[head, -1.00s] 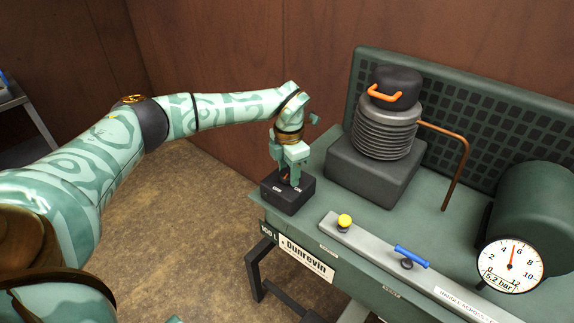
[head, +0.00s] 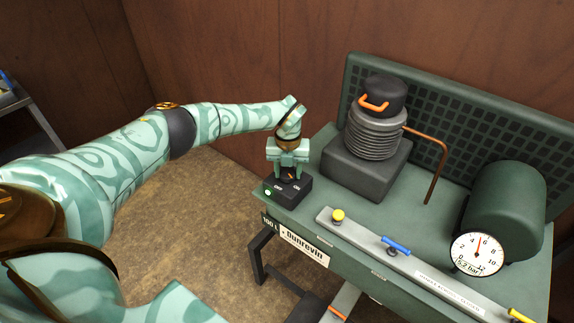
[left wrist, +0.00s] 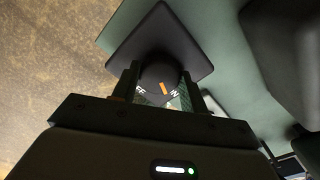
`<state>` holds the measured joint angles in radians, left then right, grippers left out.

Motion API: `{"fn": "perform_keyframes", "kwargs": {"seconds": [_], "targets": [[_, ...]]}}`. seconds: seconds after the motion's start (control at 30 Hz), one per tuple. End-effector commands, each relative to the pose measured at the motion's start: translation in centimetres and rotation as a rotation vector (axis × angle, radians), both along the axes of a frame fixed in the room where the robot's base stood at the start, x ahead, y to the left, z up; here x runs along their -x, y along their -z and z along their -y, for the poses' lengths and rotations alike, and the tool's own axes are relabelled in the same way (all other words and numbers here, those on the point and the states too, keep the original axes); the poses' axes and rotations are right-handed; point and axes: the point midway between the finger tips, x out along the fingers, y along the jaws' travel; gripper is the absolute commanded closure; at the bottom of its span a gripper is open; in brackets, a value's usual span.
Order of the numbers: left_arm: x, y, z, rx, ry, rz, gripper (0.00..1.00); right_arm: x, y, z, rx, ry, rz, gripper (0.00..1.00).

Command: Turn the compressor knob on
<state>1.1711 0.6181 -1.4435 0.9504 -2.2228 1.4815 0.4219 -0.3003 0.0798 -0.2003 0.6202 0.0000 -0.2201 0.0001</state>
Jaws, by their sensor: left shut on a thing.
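The compressor knob (left wrist: 160,76) is a round black dial with an orange mark, on a black switch box (head: 286,190) at the near left corner of the green compressor. My left gripper (head: 290,176) comes down from above and is shut on the knob, one finger on each side. In the left wrist view the orange mark lies close to the ON lettering, and the OFF lettering is partly hidden. A green light (head: 267,191) glows on the box's front left. My right gripper is not in view.
A dark ribbed pump (head: 374,135) with an orange handle stands right of the switch box. A rail with a yellow knob (head: 338,215) and a blue lever (head: 396,246) runs along the front. A pressure gauge (head: 478,254) reads 5.2 bar. Open floor lies left.

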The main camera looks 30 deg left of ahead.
Motion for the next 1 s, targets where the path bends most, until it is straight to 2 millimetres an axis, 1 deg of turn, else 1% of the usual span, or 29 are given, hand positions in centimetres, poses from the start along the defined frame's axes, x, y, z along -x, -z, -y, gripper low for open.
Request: {"fn": "perform_keyframes", "kwargs": {"seconds": [0.03,0.1,0.3,0.5,0.7,1.0], "targets": [[-0.2,-0.6,0.0,0.000,-0.041,0.006,0.79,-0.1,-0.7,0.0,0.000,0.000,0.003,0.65],[-0.1,-0.5,-0.1,0.000,-0.101,0.004,0.79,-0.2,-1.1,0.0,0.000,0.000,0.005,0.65],[-0.2,-0.5,-0.1,0.000,-0.247,0.006,0.79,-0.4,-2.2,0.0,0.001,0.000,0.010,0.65],[-0.1,-0.3,-0.1,0.000,-0.345,0.006,0.79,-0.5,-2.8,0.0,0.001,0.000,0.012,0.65],[-0.2,-0.3,-0.2,-0.001,-0.399,0.007,0.79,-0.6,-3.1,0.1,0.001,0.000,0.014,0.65],[-0.2,-0.2,-0.2,-0.001,-0.415,0.007,0.79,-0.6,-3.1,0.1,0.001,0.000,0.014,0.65]]}}
